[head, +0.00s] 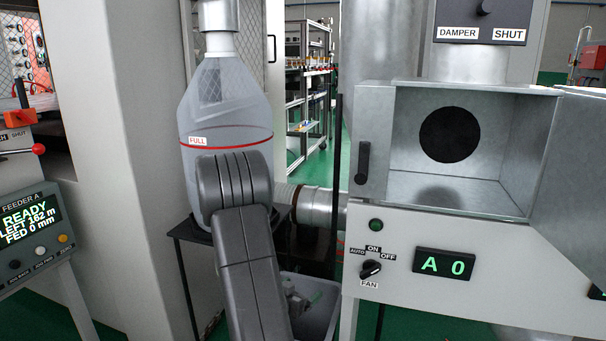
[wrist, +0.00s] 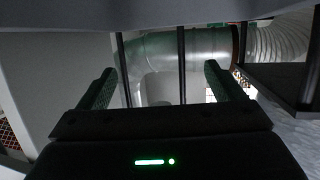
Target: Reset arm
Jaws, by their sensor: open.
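My grey arm (head: 245,235) rises in the middle of the head view, bent at an elbow in front of the clear container marked FULL. My gripper (wrist: 160,85) shows in the wrist view with its two dark fingers wide apart and nothing between them. Past the fingers are a metal duct (wrist: 185,52) and thin dark uprights. In the head view my forearm hides much of what lies behind it, and I cannot make out the fingers clearly there.
The clear container (head: 222,105) stands on a dark stand (head: 190,232). A grey bin (head: 322,325) is low beside my arm. At right, a metal box (head: 455,190) is open above a fan panel (head: 400,245) reading A 0. Feeder A's panel (head: 32,220) is at left.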

